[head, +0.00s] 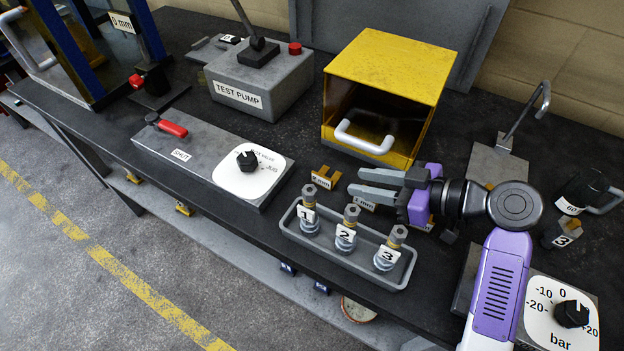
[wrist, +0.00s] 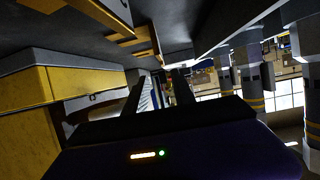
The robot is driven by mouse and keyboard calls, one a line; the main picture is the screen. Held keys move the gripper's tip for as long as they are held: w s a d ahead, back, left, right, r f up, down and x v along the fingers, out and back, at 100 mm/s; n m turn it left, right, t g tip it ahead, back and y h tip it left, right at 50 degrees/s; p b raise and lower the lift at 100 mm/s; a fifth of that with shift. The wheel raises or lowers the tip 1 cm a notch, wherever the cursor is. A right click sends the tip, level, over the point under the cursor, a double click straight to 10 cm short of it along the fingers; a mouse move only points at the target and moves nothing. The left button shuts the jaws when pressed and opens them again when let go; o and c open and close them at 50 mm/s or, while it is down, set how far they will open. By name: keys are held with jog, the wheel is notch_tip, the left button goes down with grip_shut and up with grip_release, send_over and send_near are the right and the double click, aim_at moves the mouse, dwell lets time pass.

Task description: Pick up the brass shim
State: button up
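A small brass-coloured shim (head: 325,177) with a white mm tag stands on the bench in front of the yellow box, just left of my fingertips. A second mm tag (head: 361,202) shows just below my fingers, its piece largely hidden. Another brass-coloured piece (head: 425,224) sits under my wrist, partly covered. The tag numbers are too small to read surely. My gripper (head: 357,182) is open and empty, its two grey fingers pointing left, low over the bench. In the wrist view the fingers (wrist: 157,82) are apart, and brass-coloured pieces (wrist: 135,40) show above them.
A grey tray (head: 345,268) with several numbered plugs stands just in front of my gripper. The open yellow box (head: 390,70) with a white handle is behind it. A valve block (head: 205,160) and test pump (head: 260,85) are left. A bar dial panel (head: 562,315) is right.

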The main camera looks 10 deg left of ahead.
aim_at(330, 180)
jog(key=x, duration=0.2)
jog(key=p+x, duration=0.1)
jog(key=x, duration=0.3)
jog(key=shift+s+a+f+p, duration=0.1)
jog(key=shift+a+f+p, duration=0.15)
jog(key=shift+a+p, duration=0.15)
jog(key=shift+a+f, duration=0.25)
jog(key=shift+a, duration=0.1)
grip_shut()
jog(key=shift+r, duration=0.1)
dwell(0.7)
